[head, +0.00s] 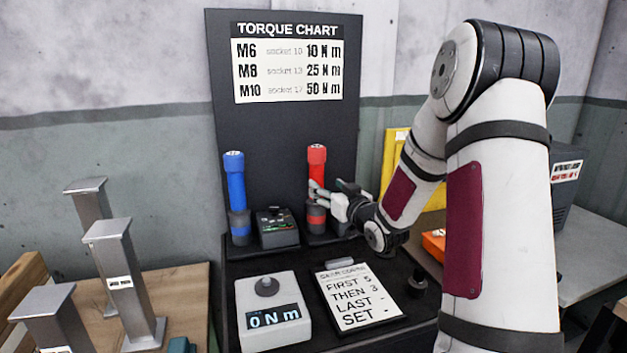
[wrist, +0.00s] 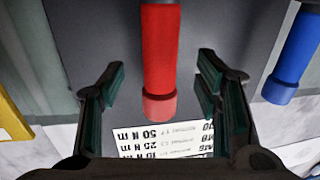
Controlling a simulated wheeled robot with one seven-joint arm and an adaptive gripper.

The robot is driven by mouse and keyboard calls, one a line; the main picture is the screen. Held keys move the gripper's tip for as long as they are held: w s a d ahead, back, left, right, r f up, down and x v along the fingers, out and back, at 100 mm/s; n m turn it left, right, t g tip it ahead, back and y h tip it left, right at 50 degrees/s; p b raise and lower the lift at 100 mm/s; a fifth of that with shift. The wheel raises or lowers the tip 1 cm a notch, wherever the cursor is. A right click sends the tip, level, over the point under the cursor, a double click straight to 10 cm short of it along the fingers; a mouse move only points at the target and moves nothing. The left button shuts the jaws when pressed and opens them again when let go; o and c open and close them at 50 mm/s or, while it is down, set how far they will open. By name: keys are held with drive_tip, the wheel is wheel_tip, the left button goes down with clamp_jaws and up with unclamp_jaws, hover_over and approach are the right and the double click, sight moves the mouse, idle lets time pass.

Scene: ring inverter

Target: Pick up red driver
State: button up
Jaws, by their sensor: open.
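The red driver (head: 317,169) stands upright in a dark holder on the right of the black station, in front of the torque chart board. It also shows in the wrist view (wrist: 160,55), between the two fingers. My gripper (head: 326,196) is at the red driver's lower body, coming from the right. In the wrist view my gripper (wrist: 161,88) is open, with one dark green-padded finger on each side of the driver. A gap shows on both sides, so the fingers look apart from it. Part of the driver's lower half is hidden by a finger in the head view.
A blue driver (head: 235,180) stands to the left, with a small dark box (head: 277,228) between the drivers. A torque display (head: 272,312) and a written card (head: 360,295) lie in front. The torque chart board (head: 285,120) rises behind. Metal posts (head: 122,280) stand at left.

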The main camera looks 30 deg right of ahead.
sight(320, 179)
drive_tip(key=shift+w+d+r, duration=0.1)
drive_tip(key=shift+w+d, duration=0.1)
drive_tip(key=shift+w, duration=1.5)
drive_tip(key=shift+w+d+r, duration=0.1)
drive_tip(key=shift+w+d, duration=0.1)
drive_tip(key=shift+w, duration=1.5)
drive_tip(key=shift+c, duration=0.3)
clamp_jaws()
drive_tip(key=shift+r, duration=0.1)
